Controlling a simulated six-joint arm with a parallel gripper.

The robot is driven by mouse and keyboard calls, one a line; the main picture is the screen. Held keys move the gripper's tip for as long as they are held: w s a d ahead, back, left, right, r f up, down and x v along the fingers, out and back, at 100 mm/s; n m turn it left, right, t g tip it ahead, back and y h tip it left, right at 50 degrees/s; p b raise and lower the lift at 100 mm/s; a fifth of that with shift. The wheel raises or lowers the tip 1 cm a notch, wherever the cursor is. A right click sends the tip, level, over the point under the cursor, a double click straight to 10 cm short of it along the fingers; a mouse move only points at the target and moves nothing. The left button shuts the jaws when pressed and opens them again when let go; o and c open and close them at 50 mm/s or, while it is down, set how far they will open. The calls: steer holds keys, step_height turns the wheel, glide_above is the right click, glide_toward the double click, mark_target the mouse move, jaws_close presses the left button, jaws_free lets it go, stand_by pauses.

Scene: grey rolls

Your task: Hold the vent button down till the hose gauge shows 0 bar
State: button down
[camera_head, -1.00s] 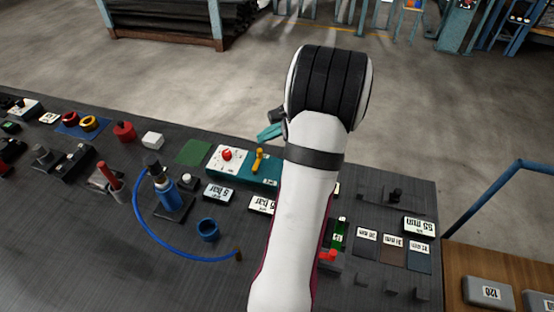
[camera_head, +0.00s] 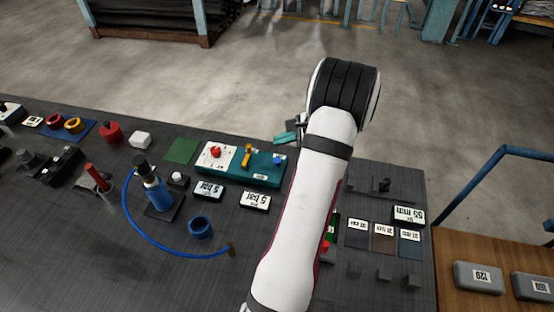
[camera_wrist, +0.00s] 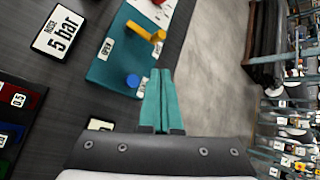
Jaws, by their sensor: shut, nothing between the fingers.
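A teal box (camera_head: 262,172) lies near the table's far edge, with a yellow lever (camera_head: 248,154) and a blue button (camera_head: 276,161). The wrist view also shows the blue button (camera_wrist: 133,81) and lever (camera_wrist: 150,34); I cannot read a vent label. The hose gauge (camera_wrist: 58,32) shows 5 bar. My gripper (camera_wrist: 160,74) is shut and empty. Its teal fingertips appear just right of the blue button in the wrist view; contact cannot be told. In the head view my gripper (camera_head: 286,138) shows behind the button, partly hidden by my arm.
A red knob (camera_head: 215,152) sits on a white panel left of the lever. Two plates (camera_head: 208,190) (camera_head: 256,201) reading 5 bar lie in front of the box. A blue hose (camera_head: 150,238) curves on the table at left. Beyond the far edge is open floor.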

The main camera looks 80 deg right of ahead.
steer(key=shift+f, duration=2.5)
steer(key=shift+f, duration=0.4)
steer(key=shift+f, duration=0.5)
stand_by(2.9)
stand_by(0.5)
steer(key=shift+r, duration=0.95)
steer(key=shift+r, duration=0.1)
steer(key=shift+r, duration=2.4)
